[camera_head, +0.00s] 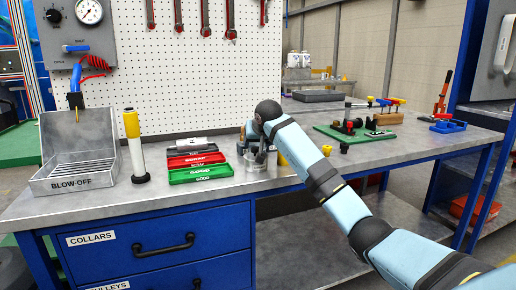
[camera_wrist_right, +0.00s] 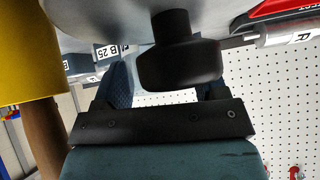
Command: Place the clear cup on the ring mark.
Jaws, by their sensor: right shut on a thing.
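A clear cup (camera_head: 255,163) is low over or on the grey bench top, just right of the stacked trays. My right gripper (camera_head: 258,148) comes down over it from the right and is shut on it. The arm's black joint hides part of the fingers, and I cannot tell whether the cup touches the bench. In the right wrist view a dark rounded piece (camera_wrist_right: 178,62) shows between the fingers; the cup's clear wall is hard to make out there. The ring mark cannot be made out in either view. My left gripper is not in view.
Black, red and green labelled trays (camera_head: 200,173) lie left of the cup. A white tube with a yellow top (camera_head: 134,147) and a blow-off box (camera_head: 75,158) stand farther left. A yellow part (camera_head: 282,159) is close on the right. A green board (camera_head: 365,135) holds parts.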

